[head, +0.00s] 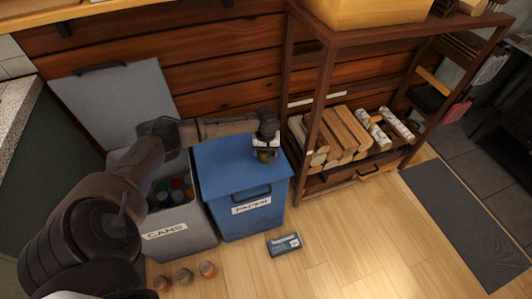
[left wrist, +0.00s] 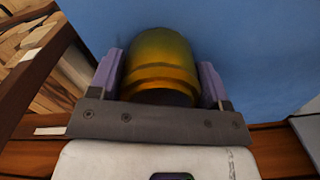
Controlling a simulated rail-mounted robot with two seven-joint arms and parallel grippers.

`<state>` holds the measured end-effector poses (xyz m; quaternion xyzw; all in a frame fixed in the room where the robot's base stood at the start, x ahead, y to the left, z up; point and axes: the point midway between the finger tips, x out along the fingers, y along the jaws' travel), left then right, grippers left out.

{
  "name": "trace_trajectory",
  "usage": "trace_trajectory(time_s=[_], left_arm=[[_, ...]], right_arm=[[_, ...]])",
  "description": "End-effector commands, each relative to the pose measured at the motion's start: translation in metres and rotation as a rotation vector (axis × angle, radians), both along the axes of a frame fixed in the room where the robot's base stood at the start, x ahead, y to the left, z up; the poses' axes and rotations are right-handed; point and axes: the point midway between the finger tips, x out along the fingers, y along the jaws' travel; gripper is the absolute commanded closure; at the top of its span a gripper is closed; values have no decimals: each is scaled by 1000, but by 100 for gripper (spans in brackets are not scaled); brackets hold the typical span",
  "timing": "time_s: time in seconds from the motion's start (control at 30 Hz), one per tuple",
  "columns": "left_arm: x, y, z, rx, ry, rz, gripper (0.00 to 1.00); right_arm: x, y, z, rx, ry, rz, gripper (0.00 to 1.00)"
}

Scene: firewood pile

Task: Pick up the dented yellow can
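The yellow can (left wrist: 155,65) fills the space between the two fingers of my left gripper (left wrist: 158,78) in the left wrist view. Both fingers meet its sides, so the gripper looks shut on it. No clear dent shows on the visible side. In the head view my left gripper (head: 265,155) is over the lid of the blue bin (head: 225,165), with a small yellow part of the can (head: 264,157) showing below it. I cannot tell whether the can touches the lid. My right gripper is not in view.
A grey bin (head: 180,237) labelled CANS, with several cans inside, stands left of the blue PAPER bin. Three cans (head: 185,275) and a flat box (head: 284,244) are on the floor in front. A wooden shelf (head: 322,80) with firewood stands right of the bins.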

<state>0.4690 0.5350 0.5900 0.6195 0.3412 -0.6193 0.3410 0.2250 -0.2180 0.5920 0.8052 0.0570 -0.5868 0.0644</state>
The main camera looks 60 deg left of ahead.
Motion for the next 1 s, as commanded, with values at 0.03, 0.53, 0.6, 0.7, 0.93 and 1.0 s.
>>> trace_trajectory(time_s=[0.03,0.53,0.6,0.7,0.93,1.0], left_arm=[[0,0,0,0,0,0,35],[0,0,3,0,0,0,53],[0,0,8,0,0,0,53],[0,0,17,0,0,1,53],[1,-7,50,-2,0,-3,53],[4,-21,58,-4,-1,-4,53]], right_arm=[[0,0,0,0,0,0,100],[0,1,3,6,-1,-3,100],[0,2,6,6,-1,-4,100],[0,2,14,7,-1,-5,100],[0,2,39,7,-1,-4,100],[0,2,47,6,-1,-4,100]])
